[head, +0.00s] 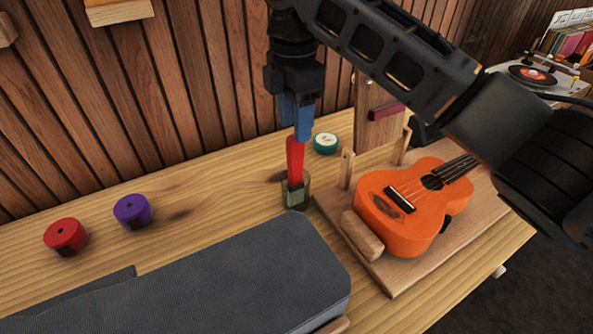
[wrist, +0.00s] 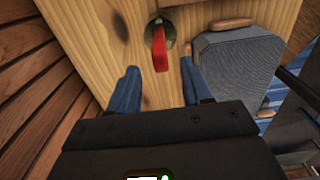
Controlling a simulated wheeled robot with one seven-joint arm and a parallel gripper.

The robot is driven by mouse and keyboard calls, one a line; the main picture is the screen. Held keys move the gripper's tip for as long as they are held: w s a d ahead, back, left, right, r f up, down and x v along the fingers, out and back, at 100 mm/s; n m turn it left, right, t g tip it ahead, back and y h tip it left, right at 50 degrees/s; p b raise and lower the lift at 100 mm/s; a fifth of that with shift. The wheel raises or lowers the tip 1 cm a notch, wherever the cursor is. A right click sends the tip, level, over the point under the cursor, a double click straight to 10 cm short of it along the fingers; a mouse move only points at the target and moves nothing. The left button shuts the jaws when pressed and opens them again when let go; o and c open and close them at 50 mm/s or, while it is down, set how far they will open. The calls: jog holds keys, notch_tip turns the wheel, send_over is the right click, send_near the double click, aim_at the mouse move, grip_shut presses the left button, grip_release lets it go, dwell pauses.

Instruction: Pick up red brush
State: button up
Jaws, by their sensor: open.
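The red brush (head: 295,160) stands upright in a small glass jar (head: 295,192) on the wooden workbench. In the wrist view the red brush (wrist: 160,52) shows between and beyond my fingertips, with the jar (wrist: 153,28) around its far end. My gripper (head: 298,132) points down above the jar, its blue fingers at the level of the brush's upper end. The wrist view shows my gripper (wrist: 158,75) open, with a gap on both sides of the brush.
An orange ukulele (head: 405,208) lies on a wooden cradle right of the jar. A grey case (head: 240,285) lies in front. A teal tin (head: 326,143) stands behind; purple (head: 133,211) and red (head: 66,236) tins stand left. A plank wall (head: 130,90) rises behind the bench.

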jog(key=shift+w+f, duration=0.4)
jog(key=shift+f, duration=0.5)
send_over(295, 183)
jog(key=w, duration=0.1)
jog(key=shift+f, duration=3.5)
jog(key=shift+c, duration=0.3)
grip_shut()
